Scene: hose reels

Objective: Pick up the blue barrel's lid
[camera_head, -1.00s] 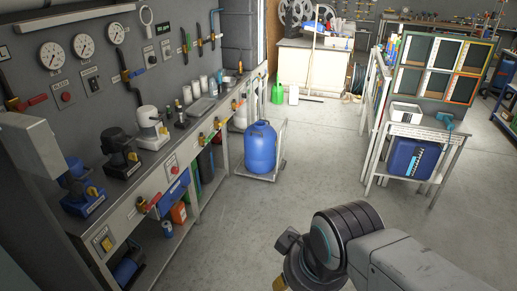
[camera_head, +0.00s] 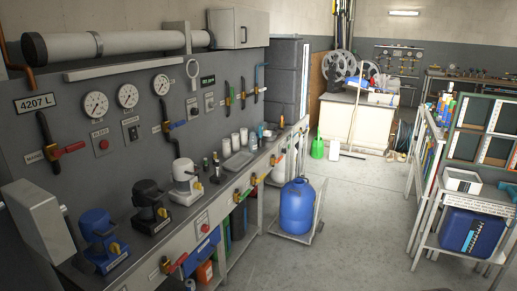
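The blue barrel (camera_head: 297,208) stands upright on a low wheeled cart (camera_head: 317,226) on the floor, right of the long workbench. Its lid (camera_head: 298,181) is at the top of the barrel and looks the same blue; its edge is hard to make out at this size. My gripper and arm are out of view now, so nothing of mine shows near the barrel.
The workbench (camera_head: 172,246) with pumps and valves runs along the left wall. A white rack (camera_head: 468,250) with a blue container stands at right. A green watering can (camera_head: 318,148) and a white cabinet (camera_head: 345,122) are behind. The grey floor between is clear.

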